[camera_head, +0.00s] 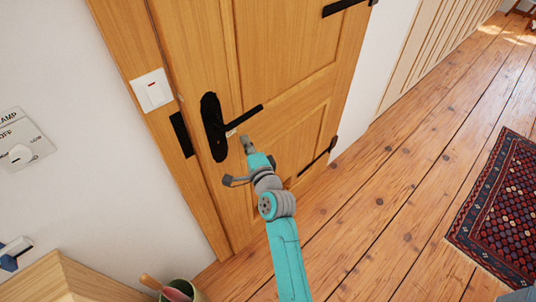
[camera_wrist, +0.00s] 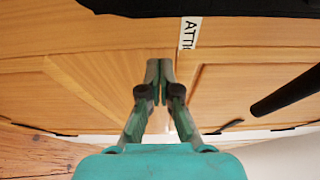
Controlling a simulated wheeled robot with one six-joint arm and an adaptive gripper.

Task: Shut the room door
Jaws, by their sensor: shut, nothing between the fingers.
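The wooden room door (camera_head: 285,75) fills the upper middle of the head view. It stands in or very near its frame (camera_head: 140,60); I cannot tell whether a narrow gap remains. A black handle plate (camera_head: 213,128) with a lever (camera_head: 246,117) pointing right is on the door's left side. My gripper (camera_head: 246,142) is shut and empty, just below the lever, in front of the door face. In the wrist view my gripper (camera_wrist: 160,72) points at the door panels (camera_wrist: 100,75), with the lever (camera_wrist: 290,90) at right. Contact with the door cannot be told.
A white light switch (camera_head: 152,90) and a black strike plate (camera_head: 181,134) are left of the door. Black hinges (camera_head: 318,157) are on its right. A wooden furniture top (camera_head: 70,280) and a pot (camera_head: 183,291) stand at lower left. Open floor (camera_head: 400,180) and a patterned rug (camera_head: 505,210) lie right.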

